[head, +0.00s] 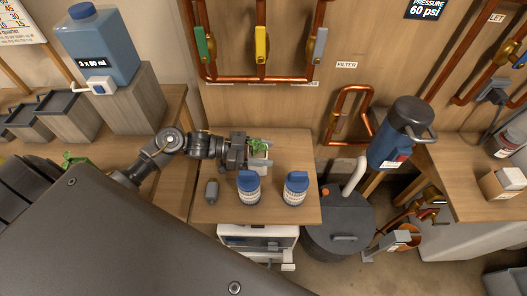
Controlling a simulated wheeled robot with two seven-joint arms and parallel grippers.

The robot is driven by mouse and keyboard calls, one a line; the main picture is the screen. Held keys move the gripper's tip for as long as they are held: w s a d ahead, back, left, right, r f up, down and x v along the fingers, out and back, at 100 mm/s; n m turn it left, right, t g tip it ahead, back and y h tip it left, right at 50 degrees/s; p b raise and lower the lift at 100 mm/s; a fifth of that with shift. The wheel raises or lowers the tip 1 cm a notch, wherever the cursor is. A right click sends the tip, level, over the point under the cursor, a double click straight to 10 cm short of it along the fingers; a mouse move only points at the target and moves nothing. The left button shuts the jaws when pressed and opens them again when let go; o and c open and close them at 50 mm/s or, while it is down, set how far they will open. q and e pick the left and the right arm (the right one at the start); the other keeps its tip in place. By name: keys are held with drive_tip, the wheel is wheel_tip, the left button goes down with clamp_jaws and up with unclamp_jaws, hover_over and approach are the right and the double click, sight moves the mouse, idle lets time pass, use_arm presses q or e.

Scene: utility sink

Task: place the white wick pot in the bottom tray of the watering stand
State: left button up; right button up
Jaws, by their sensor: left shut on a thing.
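My left gripper (260,157) reaches in from the left over the middle wooden table and is shut on the white wick pot (258,154). Green leaves (258,145) show at the pot's top. The fingers hide much of the pot, and I cannot tell whether its base touches the table. The watering stand is at the left, with a blue water tank (98,48) on a tall block (135,98) and dark trays (70,118) on lower steps to its left. The lowest tray shows only partly near the left edge. My right gripper is not in view.
Two blue-capped white jars (249,190) (295,190) stand at the front of the middle table (215,215), with a small grey object (212,190) to their left. A green item (75,160) is partly hidden by my left arm. Copper pipes (260,80) line the wall behind.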

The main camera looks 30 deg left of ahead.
use_arm(q)
drive_tip(key=shift+f, duration=0.15)
drive_tip(key=o, duration=1.1)
